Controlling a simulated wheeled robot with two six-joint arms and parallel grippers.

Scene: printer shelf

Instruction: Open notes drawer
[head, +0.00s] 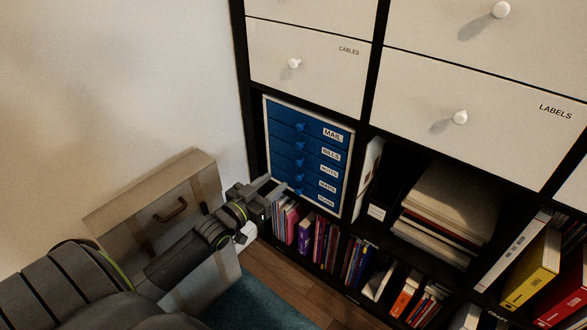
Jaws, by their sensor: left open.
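The blue drawer unit (267,102) with a pale frame sits in a shelf compartment. It has several stacked drawers with round blue knobs. The notes drawer (313,168) is the middle one, below the bills drawer (313,147) and above the maps drawer (311,182). Its label is small and blurred. All the drawers look shut. My left gripper (277,188) is open and empty, at the lower left of the unit, with its fingers towards the lower knobs. It looks apart from the notes knob (300,162); the exact gap in depth I cannot tell. My right gripper is out of view.
White drawers marked cables (330,75) and labels (500,125) are above. Books (325,243) fill the compartment below. A beige case (150,197) with a handle leans at the wall, behind my left arm. A blue rug (255,305) lies on the floor.

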